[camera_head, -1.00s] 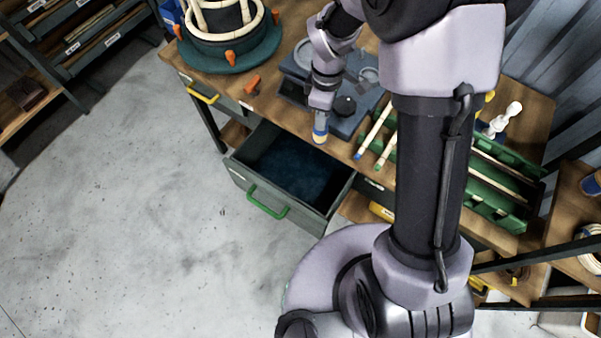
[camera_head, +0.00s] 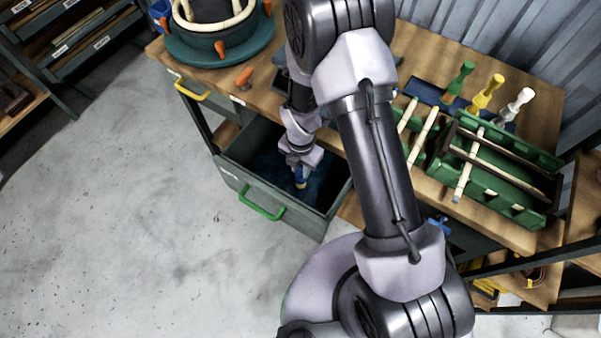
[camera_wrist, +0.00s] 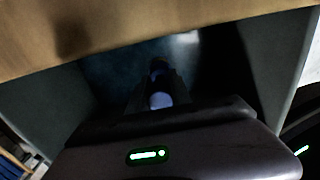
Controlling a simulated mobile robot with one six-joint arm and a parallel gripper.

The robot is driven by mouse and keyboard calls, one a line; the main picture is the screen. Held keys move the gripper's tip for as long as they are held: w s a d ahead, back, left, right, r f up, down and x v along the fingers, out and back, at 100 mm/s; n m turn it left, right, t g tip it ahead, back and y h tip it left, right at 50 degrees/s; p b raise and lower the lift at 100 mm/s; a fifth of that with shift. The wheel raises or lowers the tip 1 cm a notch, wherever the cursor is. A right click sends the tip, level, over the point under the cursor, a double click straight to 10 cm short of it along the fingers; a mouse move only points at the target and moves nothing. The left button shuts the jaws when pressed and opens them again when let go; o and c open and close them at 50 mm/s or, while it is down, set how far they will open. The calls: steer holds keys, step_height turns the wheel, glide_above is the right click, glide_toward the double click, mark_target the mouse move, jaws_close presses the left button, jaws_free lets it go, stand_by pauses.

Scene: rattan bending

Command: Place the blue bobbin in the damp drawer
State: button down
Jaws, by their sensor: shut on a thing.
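The open damp drawer (camera_head: 236,182) is grey-green with a dark blue lining and a green handle. My gripper (camera_head: 300,172) reaches down into the drawer's opening. It is shut on the blue bobbin (camera_head: 300,183), whose blue and pale end shows below the fingers. In the wrist view the bobbin (camera_wrist: 160,100) is dim between the dark fingers, over the blue drawer floor (camera_wrist: 110,70). I cannot tell whether the bobbin touches the floor.
The wooden bench edge (camera_wrist: 130,30) overhangs the drawer's back. On the bench are a round teal jig (camera_head: 215,45), an orange peg (camera_head: 243,77), a green rack (camera_head: 500,170) with rattan rods, and green, yellow and white handled tools (camera_head: 487,92). The floor left of the drawer is clear.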

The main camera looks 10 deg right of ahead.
steer(key=shift+f, duration=0.85)
steer(key=shift+r, duration=0.15)
steer(key=c, duration=1.6)
jaws_free()
steer(key=shift+f, duration=0.2)
steer(key=o, duration=0.4)
steer(key=shift+o, duration=0.2)
